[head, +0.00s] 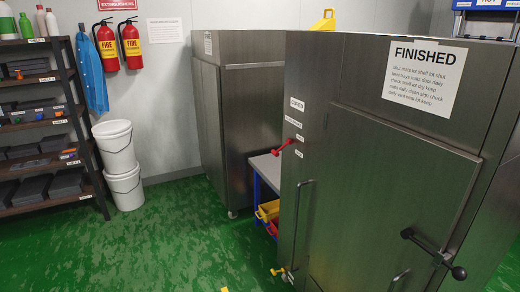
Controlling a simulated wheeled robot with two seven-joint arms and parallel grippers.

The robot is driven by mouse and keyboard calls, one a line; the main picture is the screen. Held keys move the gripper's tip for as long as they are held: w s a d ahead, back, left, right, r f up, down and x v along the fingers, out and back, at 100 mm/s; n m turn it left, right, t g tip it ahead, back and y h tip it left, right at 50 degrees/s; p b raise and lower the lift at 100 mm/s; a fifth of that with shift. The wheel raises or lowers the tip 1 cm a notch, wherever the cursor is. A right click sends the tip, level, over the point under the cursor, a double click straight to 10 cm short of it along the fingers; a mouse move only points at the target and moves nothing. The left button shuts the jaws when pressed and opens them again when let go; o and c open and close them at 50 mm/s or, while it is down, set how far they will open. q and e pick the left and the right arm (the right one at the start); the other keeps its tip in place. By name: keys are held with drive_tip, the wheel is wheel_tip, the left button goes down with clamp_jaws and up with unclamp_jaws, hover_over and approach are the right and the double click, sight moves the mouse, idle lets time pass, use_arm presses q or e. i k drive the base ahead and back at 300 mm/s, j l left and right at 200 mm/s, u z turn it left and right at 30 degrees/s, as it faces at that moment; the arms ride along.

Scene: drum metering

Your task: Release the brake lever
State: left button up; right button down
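A red lever (287,146) sticks out from the left side of the near steel cabinet (370,150), beside small white labels. A black bar lever with round knobs (434,253) is on the cabinet's front at the lower right. A small yellow lever-like part (277,271) shows low at the cabinet's left foot, near a caster. I cannot tell from the labels which of these is the brake lever. Neither of my grippers is in view.
A second steel cabinet (238,110) stands behind, with a low table and yellow bins (267,211) between. White buckets (120,165) and a shelf rack (45,130) stand left. Fire extinguishers (130,45) hang on the wall. The green floor (160,245) is clear at left centre.

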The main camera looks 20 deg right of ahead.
sight(275, 154)
drive_tip(key=i, duration=1.2)
drive_tip(key=z, duration=0.35)
